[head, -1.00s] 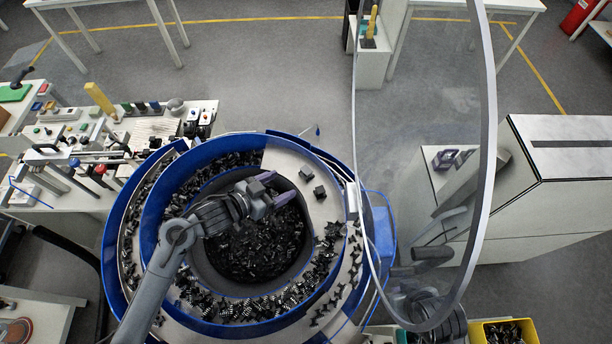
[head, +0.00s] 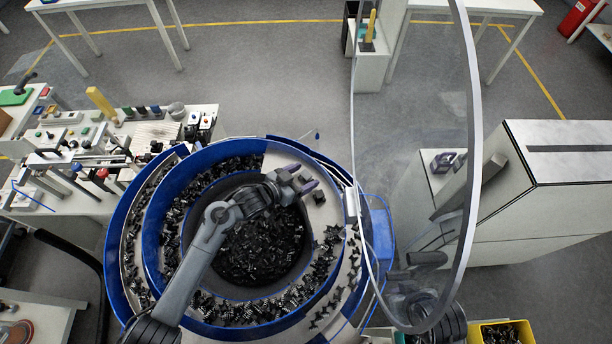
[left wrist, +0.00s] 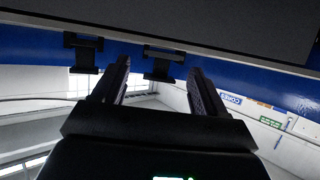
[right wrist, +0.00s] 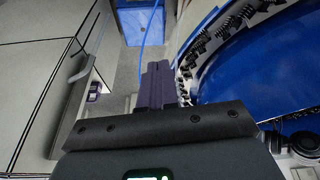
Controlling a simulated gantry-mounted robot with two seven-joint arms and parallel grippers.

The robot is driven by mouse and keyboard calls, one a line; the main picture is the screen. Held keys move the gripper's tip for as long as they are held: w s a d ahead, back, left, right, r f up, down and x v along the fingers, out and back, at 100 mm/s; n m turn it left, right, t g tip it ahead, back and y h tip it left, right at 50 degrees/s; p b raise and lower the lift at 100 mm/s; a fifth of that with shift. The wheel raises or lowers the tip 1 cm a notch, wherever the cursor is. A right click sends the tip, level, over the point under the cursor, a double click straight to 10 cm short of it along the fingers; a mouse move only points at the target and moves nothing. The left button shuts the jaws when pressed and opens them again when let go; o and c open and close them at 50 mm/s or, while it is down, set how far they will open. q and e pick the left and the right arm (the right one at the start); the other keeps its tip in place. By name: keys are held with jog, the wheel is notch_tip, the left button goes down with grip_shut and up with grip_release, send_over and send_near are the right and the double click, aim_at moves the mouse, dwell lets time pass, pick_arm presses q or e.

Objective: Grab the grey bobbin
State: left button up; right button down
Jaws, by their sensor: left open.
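My left gripper (head: 304,177) is open over the pale upper-right track of the blue bowl feeder. Two small dark spool-shaped pieces show in the left wrist view, which look like bobbins. One bobbin (left wrist: 160,63) lies in line with the gap between my left fingertips (left wrist: 157,68), apparently not gripped. The other dark piece (left wrist: 84,50) lies outside the left-hand finger; in the head view a dark piece (head: 319,197) sits just below the fingers. Their grey shade is hard to tell. My right gripper (right wrist: 154,85) is shut and empty, outside the bowl.
The blue bowl (head: 135,215) has many dark connectors in its middle and along its track. A curved clear guard (head: 474,150) stands to the right. A cluttered bench (head: 85,205) is at left, a yellow bin (head: 532,333) at lower right.

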pick_arm(q)
jog(key=shift+w+d, duration=0.1)
jog(key=shift+d, duration=0.1)
jog(key=shift+f, duration=0.1)
jog(key=c, duration=1.1)
